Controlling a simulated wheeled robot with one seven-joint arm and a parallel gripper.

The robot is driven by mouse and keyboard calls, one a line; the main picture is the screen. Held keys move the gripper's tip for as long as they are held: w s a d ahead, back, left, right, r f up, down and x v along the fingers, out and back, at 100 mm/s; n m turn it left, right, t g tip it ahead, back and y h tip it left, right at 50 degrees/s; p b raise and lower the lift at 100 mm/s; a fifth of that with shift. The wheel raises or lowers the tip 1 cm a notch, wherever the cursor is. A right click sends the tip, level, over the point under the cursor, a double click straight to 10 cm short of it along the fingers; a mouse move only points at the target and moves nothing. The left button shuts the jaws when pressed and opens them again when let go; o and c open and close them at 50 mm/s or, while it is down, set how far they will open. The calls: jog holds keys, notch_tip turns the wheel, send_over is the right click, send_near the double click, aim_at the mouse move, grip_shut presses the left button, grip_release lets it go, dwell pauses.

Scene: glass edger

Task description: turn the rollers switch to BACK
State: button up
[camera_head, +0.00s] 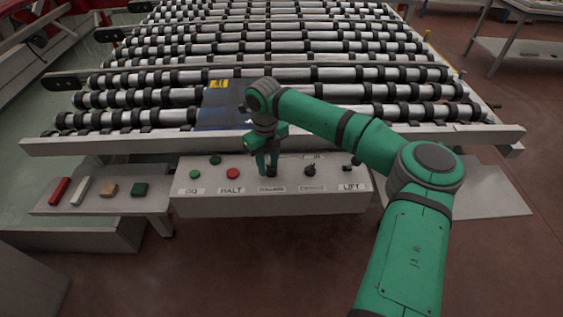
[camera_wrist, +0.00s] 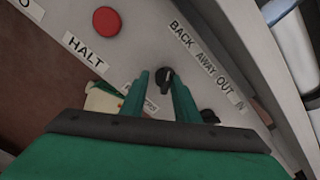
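The rollers switch is a small black knob (camera_wrist: 166,78) on the grey control panel (camera_head: 210,205), with the words BACK and AWAY (camera_wrist: 193,45) printed on a strip above it. A partly hidden label (camera_wrist: 148,104) lies below it. My gripper (camera_wrist: 160,82) points down at the knob. Its two green fingers stand apart, one on each side of the knob, with a gap visible at least on the left. In the head view my gripper (camera_head: 269,167) is over the same knob, which it mostly hides. I cannot clearly tell which word the knob points to.
A second black knob (camera_head: 310,170) is close on the right, near OUT and IN, and also shows beside my right finger (camera_wrist: 209,116). A red HALT button (camera_head: 233,173), a green GO button (camera_head: 195,174) and a LIFT control (camera_head: 348,168) share the panel. The roller bed (camera_head: 390,75) lies behind.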

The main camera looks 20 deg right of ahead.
aim_at(269, 172)
jog(key=shift+d, duration=0.25)
jog(key=shift+d, duration=0.25)
jog(key=shift+s+d+r, duration=0.1)
jog(key=shift+d+r, duration=0.15)
jog(key=shift+r, duration=0.15)
notch_tip(269, 172, up, 10)
jog(key=a, duration=0.1)
jog(key=shift+a, duration=0.2)
